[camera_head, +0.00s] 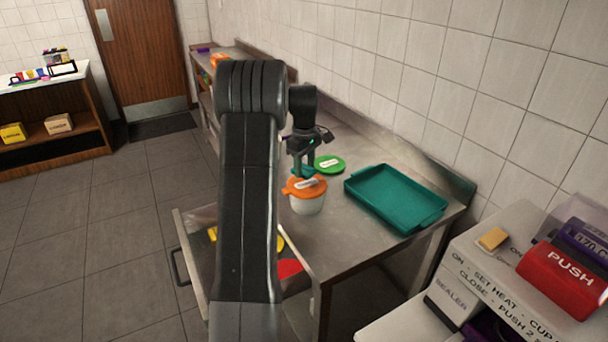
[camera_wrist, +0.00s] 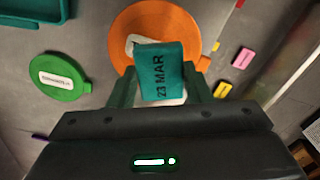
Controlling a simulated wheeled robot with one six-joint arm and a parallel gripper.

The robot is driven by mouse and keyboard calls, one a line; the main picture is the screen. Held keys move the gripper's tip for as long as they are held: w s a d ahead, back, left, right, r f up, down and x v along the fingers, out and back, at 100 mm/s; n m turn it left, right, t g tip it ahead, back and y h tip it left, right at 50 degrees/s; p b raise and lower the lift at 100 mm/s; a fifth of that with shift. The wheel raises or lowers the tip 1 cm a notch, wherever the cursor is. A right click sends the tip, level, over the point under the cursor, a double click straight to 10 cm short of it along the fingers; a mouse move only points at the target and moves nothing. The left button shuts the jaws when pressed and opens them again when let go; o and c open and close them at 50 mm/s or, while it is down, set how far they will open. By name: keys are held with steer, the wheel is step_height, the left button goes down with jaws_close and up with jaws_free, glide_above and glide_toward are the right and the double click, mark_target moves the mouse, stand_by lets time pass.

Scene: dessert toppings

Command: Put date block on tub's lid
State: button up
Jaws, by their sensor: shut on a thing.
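The tub (camera_head: 307,204) is white with an orange lid (camera_head: 316,188) and stands upright on the steel counter. The lid has a pale label. My gripper (camera_head: 303,165) is shut on the teal date block (camera_head: 300,172), directly above the lid. In the wrist view the date block (camera_wrist: 158,70) reads "23 MAR" and sits between the fingers of my gripper (camera_wrist: 165,88). It covers part of the orange lid (camera_wrist: 187,30) and its label. I cannot tell whether the block touches the lid.
A green lid (camera_head: 330,164) lies behind the tub, and a teal tray (camera_head: 395,198) lies to its right. An open drawer (camera_head: 195,262) holds yellow and red discs at the front left. A sealer machine (camera_head: 500,265) stands at the right. Pink (camera_wrist: 243,58) and yellow pieces appear in the wrist view.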

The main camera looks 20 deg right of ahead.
mark_target(304, 169)
steer(key=shift+f+p, duration=0.3)
steer(key=shift+f, duration=1.5)
steer(key=shift+f, duration=0.1)
steer(key=shift+f, duration=0.15)
steer(key=o, duration=1)
steer(key=shift+r, duration=0.2)
step_height(304, 169, up, 12)
steer(key=shift+r+b, duration=0.1)
steer(key=shift+b, duration=0.55)
